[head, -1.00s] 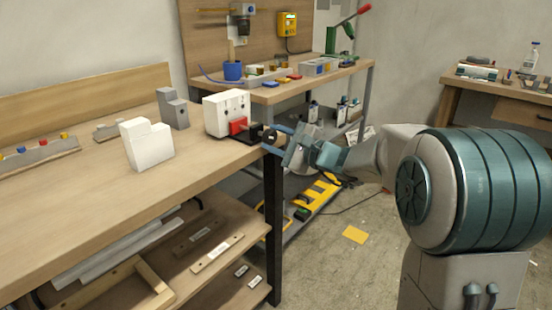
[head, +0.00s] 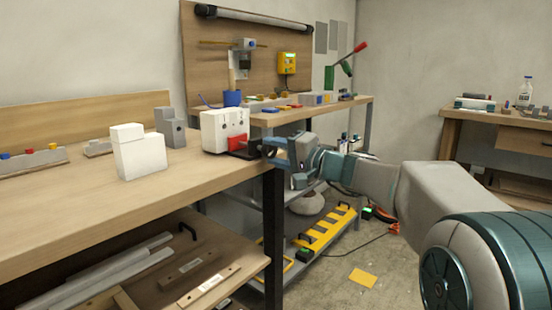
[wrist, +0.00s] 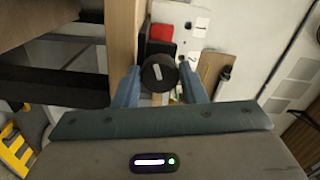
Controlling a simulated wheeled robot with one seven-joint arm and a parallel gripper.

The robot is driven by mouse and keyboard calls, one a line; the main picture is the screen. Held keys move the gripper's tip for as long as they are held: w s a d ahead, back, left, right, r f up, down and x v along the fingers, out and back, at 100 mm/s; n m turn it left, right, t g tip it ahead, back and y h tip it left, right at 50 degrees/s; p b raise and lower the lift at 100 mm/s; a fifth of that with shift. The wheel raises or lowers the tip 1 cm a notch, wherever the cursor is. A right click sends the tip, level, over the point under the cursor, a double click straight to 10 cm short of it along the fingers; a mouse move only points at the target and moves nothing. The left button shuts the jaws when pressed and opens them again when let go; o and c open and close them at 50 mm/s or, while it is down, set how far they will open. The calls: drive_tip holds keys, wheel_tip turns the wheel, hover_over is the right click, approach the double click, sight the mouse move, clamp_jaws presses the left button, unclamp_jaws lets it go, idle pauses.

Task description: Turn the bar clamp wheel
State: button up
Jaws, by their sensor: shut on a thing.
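The bar clamp is mounted at the right end of the workbench, with a white block (head: 216,131) and a red jaw (head: 238,142). Its dark round wheel (wrist: 158,73) fills the space between my fingers in the wrist view, with a pale mark on its face. In the head view the wheel is mostly hidden by my gripper (head: 280,150). My gripper is shut on the wheel, one blue-grey finger on each side, just off the bench edge. The red jaw also shows beyond the wheel in the wrist view (wrist: 160,29).
A white stepped block (head: 138,155) and a grey one (head: 170,128) stand on the workbench (head: 90,205) left of the clamp. A second bench with tools (head: 340,104) stands behind. Open floor (head: 385,285) lies to the right, with a yellow sheet (head: 362,278).

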drive_tip(key=shift+n, duration=1)
drive_tip(key=o, duration=1)
drive_tip(key=shift+d, duration=0.1)
drive_tip(key=shift+p+v, duration=1.45)
drive_tip(key=shift+v, duration=5.4)
